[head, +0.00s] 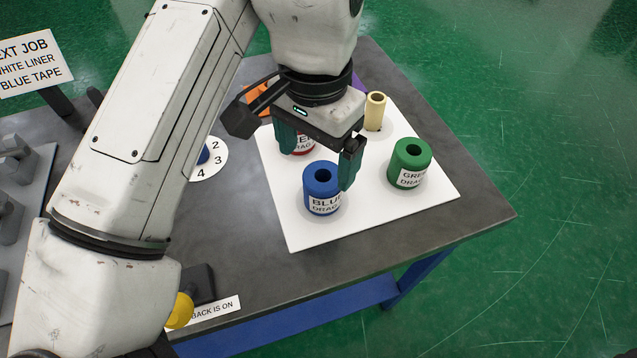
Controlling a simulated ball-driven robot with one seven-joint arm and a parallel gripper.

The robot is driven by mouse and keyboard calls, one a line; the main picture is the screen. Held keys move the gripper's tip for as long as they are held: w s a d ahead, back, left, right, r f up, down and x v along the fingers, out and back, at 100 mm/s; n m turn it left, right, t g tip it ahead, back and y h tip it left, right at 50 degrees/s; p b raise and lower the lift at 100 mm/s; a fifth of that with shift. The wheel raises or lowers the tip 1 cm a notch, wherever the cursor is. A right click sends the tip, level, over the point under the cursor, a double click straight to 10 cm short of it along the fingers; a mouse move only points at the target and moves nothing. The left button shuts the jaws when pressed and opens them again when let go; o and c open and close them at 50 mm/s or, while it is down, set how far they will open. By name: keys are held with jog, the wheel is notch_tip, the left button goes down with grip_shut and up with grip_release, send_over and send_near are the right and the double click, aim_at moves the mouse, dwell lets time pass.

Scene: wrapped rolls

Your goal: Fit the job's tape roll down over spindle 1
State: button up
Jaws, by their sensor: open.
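A blue roll (322,188), with a dark hole in its top and a label starting "BLUE DRAG", stands upright on the white mat (297,238). My gripper (317,170) is open, its green fingers apart over the mat at this roll. The right finger overlaps the roll's right edge in the picture; I cannot tell whether it touches. The job sign (30,62), cut at the left, reads "HITE LINER" and "BLUE TAPE". A white disc (218,170) shows the numbers 2, 3 and 4, partly behind my arm. I cannot make out spindle 1.
A green roll (410,163) stands right of the blue one. A cream tube (375,112) stands behind. A red roll (303,143), an orange thing (256,100) and a purple thing are partly hidden by my gripper. A yellow knob (180,310) is near the front edge.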

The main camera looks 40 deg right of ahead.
aim_at(317, 167)
notch_tip(317, 167, down, 3)
jog(key=shift+s+d+f+b, duration=0.1)
jog(key=shift+d+f+b, duration=0.05)
jog(key=shift+f, duration=0.75)
jog(key=shift+s+d+f+b, duration=0.1)
jog(key=shift+f+b, duration=0.05)
jog(key=shift+f, duration=0.7)
jog(key=shift+d+f+b, duration=0.15)
jog(key=shift+f, duration=0.75)
jog(key=c, duration=1.2)
jog(key=shift+c, duration=0.2)
jog(key=shift+r, duration=0.15)
